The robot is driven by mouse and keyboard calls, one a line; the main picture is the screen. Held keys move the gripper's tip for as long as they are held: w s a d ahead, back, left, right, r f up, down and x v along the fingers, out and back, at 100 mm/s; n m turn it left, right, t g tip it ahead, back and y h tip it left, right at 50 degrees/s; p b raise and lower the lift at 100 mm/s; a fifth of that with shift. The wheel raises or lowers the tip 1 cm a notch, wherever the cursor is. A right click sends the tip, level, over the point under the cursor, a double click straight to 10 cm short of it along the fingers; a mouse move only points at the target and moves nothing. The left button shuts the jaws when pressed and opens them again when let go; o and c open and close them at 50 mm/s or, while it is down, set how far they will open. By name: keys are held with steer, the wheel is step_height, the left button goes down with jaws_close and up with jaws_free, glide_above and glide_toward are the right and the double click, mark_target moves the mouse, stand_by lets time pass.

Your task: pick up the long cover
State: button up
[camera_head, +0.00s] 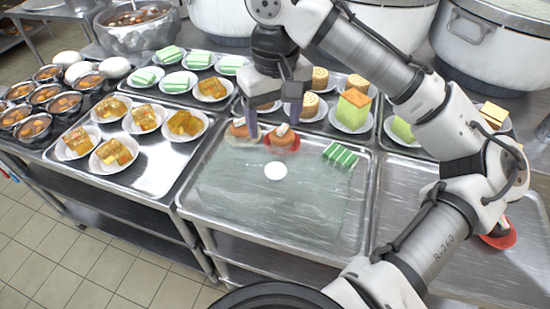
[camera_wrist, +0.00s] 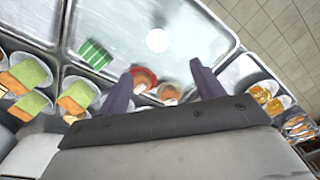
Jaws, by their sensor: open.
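The long cover (camera_head: 235,200) appears to be the clear, greenish rectangular sheet lying flat on the middle steel tray. A round white disc, perhaps its knob (camera_head: 275,171), shows near its middle and also in the wrist view (camera_wrist: 157,40). The cover's edges are faint. My gripper (camera_head: 273,115) is open and empty, fingers pointing down above the tray's back part, behind the knob in the head view. In the wrist view, my gripper (camera_wrist: 160,76) has its fingers spread around two small pastries, with the knob beyond the fingertips.
Close to my fingertips are a pastry on a red dish (camera_head: 283,139) and another on a pale dish (camera_head: 240,129). A green striped cake (camera_head: 340,155) lies to their right. Plated yellow cakes (camera_head: 110,152) fill the left tray. Large pots (camera_head: 484,45) stand behind.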

glide_above(276, 170)
step_height(276, 170, down, 8)
steer(key=shift+s+d+r+p, duration=0.1)
steer(key=shift+d+r+p, duration=0.1)
steer(key=shift+p, duration=0.1)
steer(key=shift+a+f+p, duration=0.15)
steer(key=shift+f+p, duration=0.2)
steer(key=shift+f, duration=1.15)
steer(key=shift+a+f+p, duration=0.1)
steer(key=shift+f+p, duration=0.2)
steer(key=shift+f, duration=1.2)
jaws_close()
